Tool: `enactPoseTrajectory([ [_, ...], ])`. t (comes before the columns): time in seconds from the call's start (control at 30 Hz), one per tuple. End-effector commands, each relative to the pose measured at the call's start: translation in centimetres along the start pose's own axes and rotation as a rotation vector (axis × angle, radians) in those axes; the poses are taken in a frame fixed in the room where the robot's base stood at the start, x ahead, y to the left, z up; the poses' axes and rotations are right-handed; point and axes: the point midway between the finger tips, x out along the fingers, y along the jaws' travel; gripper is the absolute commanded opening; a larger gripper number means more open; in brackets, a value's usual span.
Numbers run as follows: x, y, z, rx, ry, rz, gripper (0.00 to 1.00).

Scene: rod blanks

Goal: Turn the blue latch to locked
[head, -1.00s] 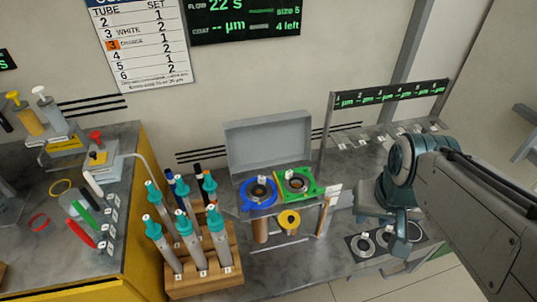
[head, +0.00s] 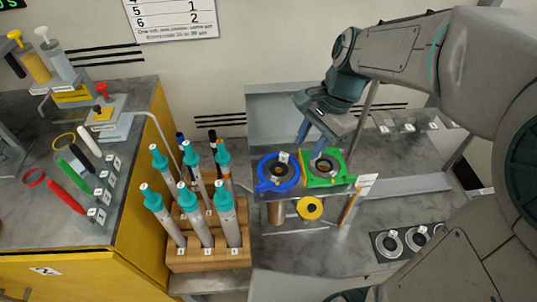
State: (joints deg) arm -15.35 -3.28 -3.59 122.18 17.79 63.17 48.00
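The blue latch is a blue ring (head: 265,183) around a dark round port on the small raised stand, left of a green square-framed port (head: 338,180). A small white tag or knob stands at the blue ring's upper right edge. Whether the latch is locked cannot be read from here. My gripper (head: 316,152) points down above the back of the stand, over the gap between the blue ring and the green frame. Its fingers look apart with nothing visible between them. Whether a fingertip touches the ring is unclear.
A wooden rack (head: 210,250) with several teal-capped tubes stands close left of the stand. A yellow ring (head: 310,208) sits below the ports. A grey raised panel (head: 270,115) is behind. Dark mats with rings lie at right. Bare counter (head: 300,268) lies in front.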

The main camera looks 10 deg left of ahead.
Motion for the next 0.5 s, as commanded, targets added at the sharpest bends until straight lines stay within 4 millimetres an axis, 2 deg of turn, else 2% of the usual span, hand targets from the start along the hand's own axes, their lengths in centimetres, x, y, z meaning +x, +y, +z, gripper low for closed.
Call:
enactPoseTrajectory([
  [0.03, 2.1, -1.3, 0.1, 0.063, -0.037, 0.014, 0.32],
  [0.2, 4.3, -4.1, 1.0, 0.229, -0.112, 0.045, 0.32],
  [0.37, 5.3, -4.8, 1.3, 0.282, -0.133, 0.057, 0.32],
  [0.5, 7.0, -4.7, 1.6, 0.283, -0.134, 0.059, 0.32],
])
